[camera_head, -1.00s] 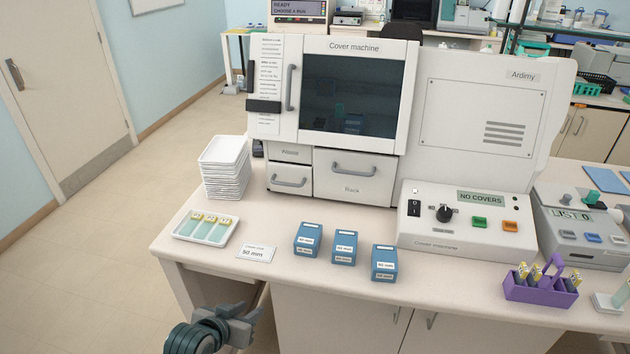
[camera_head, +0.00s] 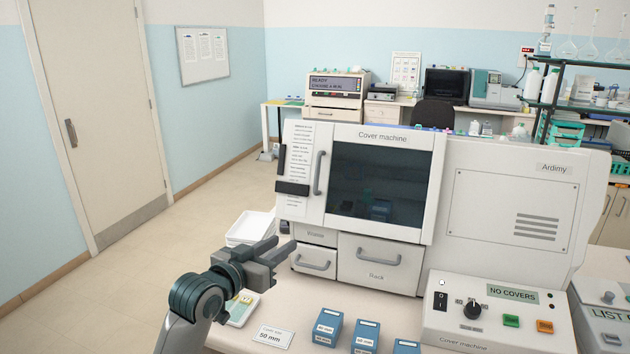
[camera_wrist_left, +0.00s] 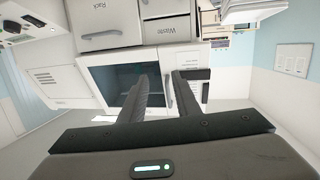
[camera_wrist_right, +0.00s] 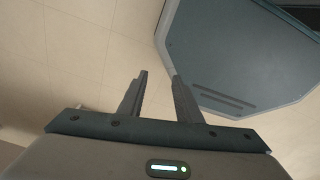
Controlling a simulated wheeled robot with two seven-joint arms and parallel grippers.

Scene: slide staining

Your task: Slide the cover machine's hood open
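The cover machine (camera_head: 520,200) stands on the counter. Its hood (camera_head: 380,185), a white-framed dark window, looks closed in the head view. A grey vertical hood handle (camera_head: 319,172) is on the frame's left side. My left gripper (camera_head: 281,246) is open and empty, in front of and below the handle, near the drawers. In the left wrist view, which is upside down, the hood (camera_wrist_left: 112,80) lies beyond the open fingers (camera_wrist_left: 161,76), with the handle (camera_wrist_left: 168,92) showing in the gap, apart from them. My right gripper (camera_wrist_right: 159,77) is open and empty over the floor.
The Waste drawer (camera_head: 314,262) and Rack drawer (camera_head: 378,268) are below the hood. White trays (camera_head: 250,228) and a slide tray (camera_head: 240,318) are near my left arm. Several blue boxes (camera_head: 327,327) stand in front. The control panel (camera_head: 470,335) reads "NO COVERS".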

